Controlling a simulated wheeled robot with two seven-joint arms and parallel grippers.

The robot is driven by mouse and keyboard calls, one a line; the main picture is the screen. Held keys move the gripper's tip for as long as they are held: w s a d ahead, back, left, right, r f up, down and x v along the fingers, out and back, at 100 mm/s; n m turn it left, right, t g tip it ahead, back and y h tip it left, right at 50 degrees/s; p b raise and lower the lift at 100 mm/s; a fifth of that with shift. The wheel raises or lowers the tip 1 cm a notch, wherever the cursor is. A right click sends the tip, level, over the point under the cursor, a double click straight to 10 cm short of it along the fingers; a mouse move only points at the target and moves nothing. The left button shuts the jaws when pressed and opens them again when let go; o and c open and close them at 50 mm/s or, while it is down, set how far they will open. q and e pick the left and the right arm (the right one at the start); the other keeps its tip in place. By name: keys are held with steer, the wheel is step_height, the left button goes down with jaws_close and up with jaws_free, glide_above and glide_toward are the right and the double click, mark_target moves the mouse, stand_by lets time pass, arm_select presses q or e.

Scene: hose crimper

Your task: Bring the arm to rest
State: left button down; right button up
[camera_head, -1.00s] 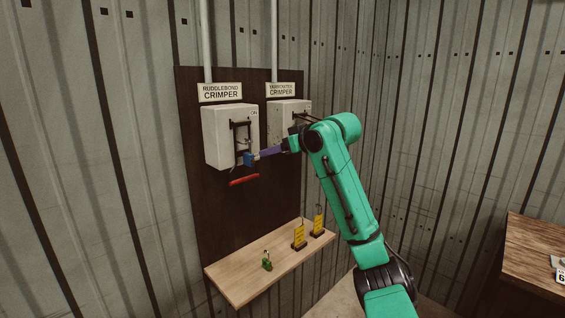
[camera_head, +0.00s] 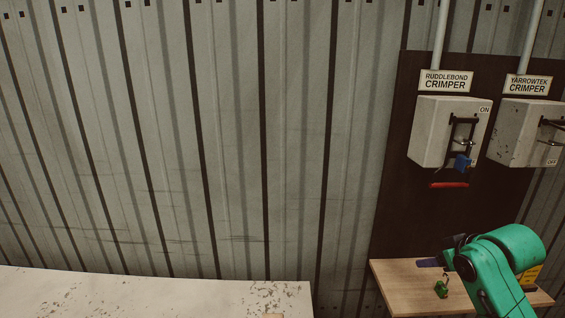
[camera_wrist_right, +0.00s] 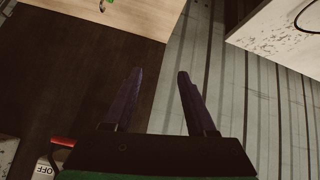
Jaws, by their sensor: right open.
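My right arm (camera_head: 500,265) shows in the head view at the lower right, in front of the wooden shelf. Beyond the fingers are the dark board (camera_wrist_right: 75,80) and the corrugated wall (camera_wrist_right: 220,80). My left gripper is in neither view.
The Ruddlebond crimper switch box (camera_head: 432,130) carries a blue padlock (camera_head: 462,162) by its black handle. A red bar (camera_head: 449,185) is below. The Yarrowtek box (camera_head: 522,130) is beside it. A green padlock (camera_head: 441,289) stands on the shelf (camera_head: 395,280). A pale table (camera_head: 150,295) is left.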

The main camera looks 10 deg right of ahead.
steer(key=s+a+f+n+g, duration=0.1)
steer(key=s+a+f, duration=0.35)
steer(key=f, duration=0.25)
steer(key=s+a+f+g, duration=0.2)
steer(key=s+a+f, duration=0.25)
steer(key=f, duration=0.35)
steer(key=s+a+f+g+y, duration=0.1)
steer(key=s+a+f, duration=0.2)
steer(key=s+a, duration=0.25)
steer(key=s+a+f+g, duration=0.1)
steer(key=s+a+f, duration=0.25)
steer(key=s, duration=0.25)
step_height(320, 180, down, 21)
steer(key=s+g+b, duration=0.1)
steer(key=s+d+f+g+b, duration=0.1)
steer(key=s+d+f, duration=0.2)
steer(key=s+f, duration=1.5)
steer(key=shift+d+f+g+b, duration=0.15)
steer(key=shift+f+g+b, duration=0.15)
steer(key=shift+f+b, duration=0.15)
